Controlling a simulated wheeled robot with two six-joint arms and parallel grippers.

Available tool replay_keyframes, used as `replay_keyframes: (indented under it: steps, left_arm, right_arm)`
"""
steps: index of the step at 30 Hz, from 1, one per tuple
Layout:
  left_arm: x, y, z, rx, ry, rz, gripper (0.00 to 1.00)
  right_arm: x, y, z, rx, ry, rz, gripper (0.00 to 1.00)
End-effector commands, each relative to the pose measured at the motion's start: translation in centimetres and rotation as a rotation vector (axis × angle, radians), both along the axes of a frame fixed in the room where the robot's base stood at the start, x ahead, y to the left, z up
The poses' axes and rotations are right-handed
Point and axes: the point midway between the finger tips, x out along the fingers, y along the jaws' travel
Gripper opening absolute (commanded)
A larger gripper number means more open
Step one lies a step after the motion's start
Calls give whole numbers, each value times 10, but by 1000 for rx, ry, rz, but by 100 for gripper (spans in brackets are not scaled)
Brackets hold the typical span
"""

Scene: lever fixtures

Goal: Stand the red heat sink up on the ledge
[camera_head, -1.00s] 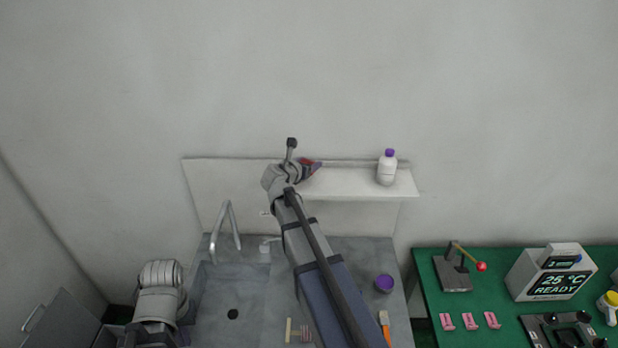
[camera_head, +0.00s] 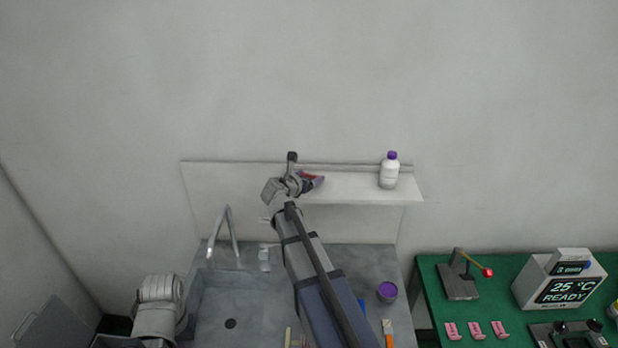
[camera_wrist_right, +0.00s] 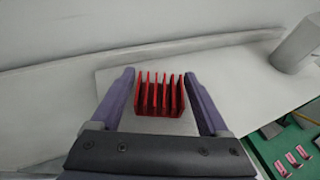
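The red heat sink (camera_wrist_right: 160,95) sits on the pale ledge (camera_wrist_right: 230,85), its fins showing as parallel upright plates in the right wrist view. In the head view only a small red part of it (camera_head: 310,177) shows behind my right wrist. My right gripper (camera_wrist_right: 159,76) has its two purple fingers on either side of the heat sink, with a narrow gap showing on each side. The ledge also shows in the head view (camera_head: 350,188), running along the wall. My left arm is at the lower left of the head view; its gripper is out of sight.
A white bottle with a purple cap (camera_head: 389,172) stands on the ledge to the right. Below are a sink with a faucet (camera_head: 226,235) and a purple cup (camera_head: 387,291). A green table (camera_head: 430,285) at right holds a red-knobbed lever (camera_head: 462,275) and a display (camera_head: 560,283).

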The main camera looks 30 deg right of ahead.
Motion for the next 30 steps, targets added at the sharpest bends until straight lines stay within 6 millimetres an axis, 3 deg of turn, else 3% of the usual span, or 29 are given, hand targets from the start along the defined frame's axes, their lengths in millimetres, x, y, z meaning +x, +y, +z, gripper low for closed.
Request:
replay_keyframes:
  steps: [3,13,30]
  left_arm:
    - [0,0,0,0,0,0,0]
    - [0,0,7,0,0,1,0]
    - [0,0,46,1,2,-3,0]
  right_arm:
    - [0,0,0,0,0,0,92]
    - [0,0,7,0,0,0,92]
    - [-58,78,46,0,0,2,92]
